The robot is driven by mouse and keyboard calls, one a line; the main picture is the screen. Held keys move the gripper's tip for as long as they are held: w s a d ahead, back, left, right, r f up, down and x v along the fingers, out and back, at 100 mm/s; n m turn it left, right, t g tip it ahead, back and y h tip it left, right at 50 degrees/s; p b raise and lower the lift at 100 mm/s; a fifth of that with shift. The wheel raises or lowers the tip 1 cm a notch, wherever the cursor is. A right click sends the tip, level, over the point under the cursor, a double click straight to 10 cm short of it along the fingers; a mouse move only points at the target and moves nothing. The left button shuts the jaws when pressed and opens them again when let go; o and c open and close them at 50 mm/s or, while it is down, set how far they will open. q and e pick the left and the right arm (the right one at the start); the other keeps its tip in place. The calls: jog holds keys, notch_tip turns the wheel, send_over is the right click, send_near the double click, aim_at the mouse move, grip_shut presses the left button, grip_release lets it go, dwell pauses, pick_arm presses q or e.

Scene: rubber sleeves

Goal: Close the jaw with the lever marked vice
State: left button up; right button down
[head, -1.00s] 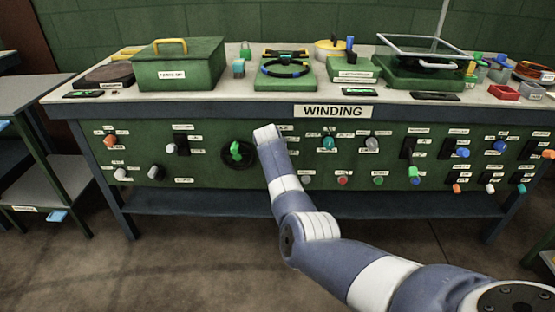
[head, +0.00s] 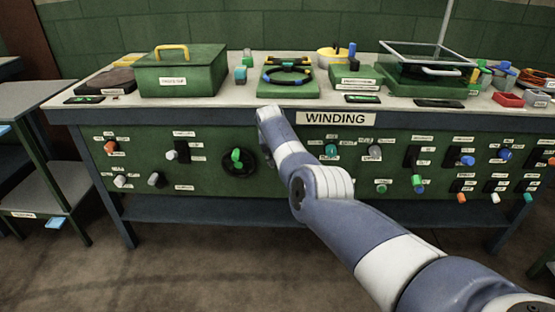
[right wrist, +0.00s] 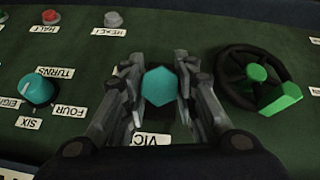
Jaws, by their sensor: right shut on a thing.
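In the right wrist view a teal hexagonal knob (right wrist: 160,86) sits between the two fingers of my right gripper (right wrist: 158,78), which is shut on it. My left gripper is in neither view.
A black handwheel with a green handle (right wrist: 255,78) is close to the right finger; it also shows in the head view (head: 238,161). A teal rotary knob (right wrist: 37,90) is on the other side. Several more controls fill the green panel (head: 215,185).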

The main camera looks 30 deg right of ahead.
jog(key=shift+r, duration=0.1)
dwell(0.3)
jog(key=c, duration=1.2)
grip_release()
jog(key=shift+c, duration=0.2)
jog(key=shift+v, duration=0.9)
jog(key=v, duration=1)
